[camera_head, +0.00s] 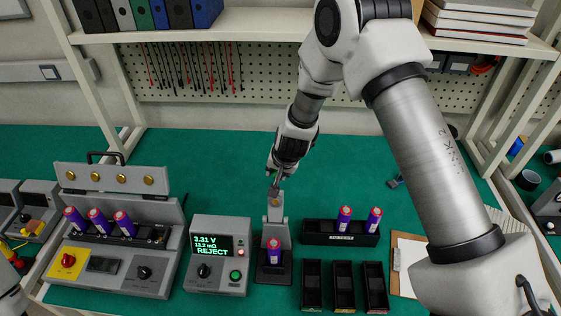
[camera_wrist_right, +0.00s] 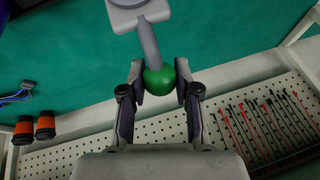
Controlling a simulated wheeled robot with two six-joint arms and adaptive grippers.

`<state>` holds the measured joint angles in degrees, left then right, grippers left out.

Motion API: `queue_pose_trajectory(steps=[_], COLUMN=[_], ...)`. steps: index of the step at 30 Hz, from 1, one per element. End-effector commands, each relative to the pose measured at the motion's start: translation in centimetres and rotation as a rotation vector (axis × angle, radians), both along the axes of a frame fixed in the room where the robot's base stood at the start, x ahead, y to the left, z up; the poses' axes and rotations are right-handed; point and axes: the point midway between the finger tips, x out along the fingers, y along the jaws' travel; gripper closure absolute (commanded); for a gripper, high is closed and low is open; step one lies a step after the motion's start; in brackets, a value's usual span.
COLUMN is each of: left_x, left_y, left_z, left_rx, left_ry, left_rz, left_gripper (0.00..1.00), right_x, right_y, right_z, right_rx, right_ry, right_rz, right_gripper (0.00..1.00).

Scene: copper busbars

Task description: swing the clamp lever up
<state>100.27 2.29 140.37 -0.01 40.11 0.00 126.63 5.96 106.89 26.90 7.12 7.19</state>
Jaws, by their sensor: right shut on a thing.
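The clamp (camera_head: 277,236) is a grey upright fixture in the middle of the bench, with a purple cell (camera_head: 274,250) standing in its base. Its upper grey arm is raised, with a brass contact on its face. A short grey lever (camera_wrist_right: 148,42) runs from the arm to a green ball knob (camera_wrist_right: 159,80). My right gripper (camera_head: 274,182) is at the lever's top end. In the wrist view my right gripper (camera_wrist_right: 159,86) has its two fingers on either side of the knob, shut on it. The knob is hidden in the head view. My left gripper is not in view.
A tester (camera_head: 220,278) reading REJECT stands left of the clamp. A grey station (camera_head: 110,282) with several purple cells is further left. A black rack (camera_head: 318,238) with two cells and black bins (camera_head: 343,284) stand to the right. The green bench behind is mostly clear.

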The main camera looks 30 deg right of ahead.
Motion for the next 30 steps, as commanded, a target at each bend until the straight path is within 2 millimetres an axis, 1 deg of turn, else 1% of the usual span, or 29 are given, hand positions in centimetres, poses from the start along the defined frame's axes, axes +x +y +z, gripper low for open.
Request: queue_pose_trajectory(steps=[3, 14, 15, 16, 17, 26, 29, 30], left_x=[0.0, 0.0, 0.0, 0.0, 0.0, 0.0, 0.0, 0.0], left_y=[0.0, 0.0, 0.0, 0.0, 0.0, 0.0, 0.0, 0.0], left_z=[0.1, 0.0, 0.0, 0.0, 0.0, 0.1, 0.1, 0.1], left_rx=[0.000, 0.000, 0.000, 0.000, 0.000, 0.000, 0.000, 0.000], left_ry=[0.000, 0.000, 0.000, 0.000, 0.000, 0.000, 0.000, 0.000], left_rz=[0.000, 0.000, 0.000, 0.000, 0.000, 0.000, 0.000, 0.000], left_gripper=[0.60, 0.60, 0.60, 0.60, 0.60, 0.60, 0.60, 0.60], right_x=[-0.5, -0.6, -0.7, -0.7, -0.6, -0.5, -0.8, -1.0], right_y=[0.2, 0.3, 0.3, 0.3, 0.3, 0.3, 0.3, 0.3], right_z=[-0.4, -0.5, -0.5, -0.5, -0.5, -0.2, 0.6, 1.2], right_rx=[0.009, 0.011, 0.012, 0.012, 0.011, 0.010, 0.011, 0.011], right_ry=[0.019, 0.026, 0.027, 0.027, 0.026, 0.021, 0.019, 0.018], right_rz=[0.000, 0.001, 0.001, 0.001, 0.001, 0.001, 0.000, -0.001], right_gripper=[1.00, 1.00, 0.58, 0.48, 0.43, 0.43, 0.43, 0.43])
